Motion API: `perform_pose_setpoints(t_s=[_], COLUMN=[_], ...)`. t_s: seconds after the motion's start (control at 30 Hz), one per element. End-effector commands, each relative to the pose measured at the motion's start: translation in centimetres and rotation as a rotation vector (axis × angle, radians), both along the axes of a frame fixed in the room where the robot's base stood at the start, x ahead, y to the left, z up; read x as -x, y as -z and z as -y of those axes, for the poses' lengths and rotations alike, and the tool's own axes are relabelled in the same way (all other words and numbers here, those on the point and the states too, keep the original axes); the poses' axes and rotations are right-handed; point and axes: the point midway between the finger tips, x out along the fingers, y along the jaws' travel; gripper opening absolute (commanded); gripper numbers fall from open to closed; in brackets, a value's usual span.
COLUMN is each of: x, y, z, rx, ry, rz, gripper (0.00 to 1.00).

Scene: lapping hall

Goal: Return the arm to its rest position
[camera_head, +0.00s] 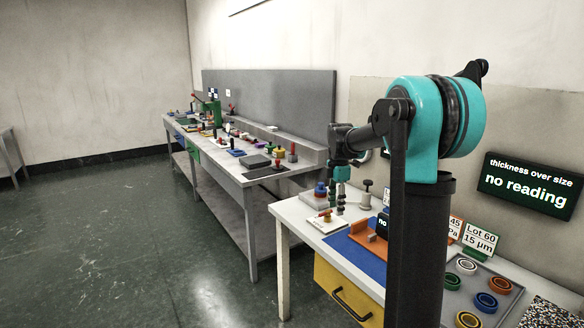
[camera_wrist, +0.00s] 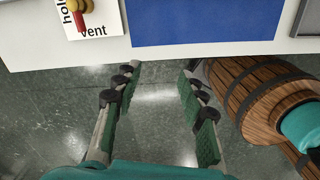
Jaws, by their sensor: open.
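My arm is bent, with its large teal joint raised in front of the wall in the head view. My gripper (camera_head: 340,198) hangs pointing down near the left end of the white table (camera_head: 296,217). In the wrist view my gripper (camera_wrist: 160,78) is open and empty, its two green-padded fingers spread apart over bare floor (camera_wrist: 155,115). The table's front edge crosses the top of that view, just beyond the fingertips. Nothing is between the fingers.
On the white table are a hold/vent card with a red-yellow lever (camera_wrist: 78,8), a blue mat (camera_wrist: 200,22), an orange fixture (camera_head: 369,238) and a tray of rings (camera_head: 455,282). A display (camera_head: 530,184) reads "no reading". A long cluttered bench (camera_head: 232,165) stands behind.

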Motion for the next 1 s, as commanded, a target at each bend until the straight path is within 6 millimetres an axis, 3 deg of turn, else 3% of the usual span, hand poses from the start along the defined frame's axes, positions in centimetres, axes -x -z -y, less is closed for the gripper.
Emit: perform_pose_setpoints(t_s=[0.27, 0.47, 0.8, 1.0], x=[3.7, 8.2, 21.8, 28.0], y=[1.4, 3.4, 10.5, 14.3], z=[0.8, 1.5, 3.2, 3.7], rx=[-0.013, -0.041, -0.198, -0.31], ry=[0.242, 0.529, 1.331, 1.697], rz=[0.046, 0.101, 0.218, 0.245], gripper=[0.41, 0.41, 0.41, 0.41])
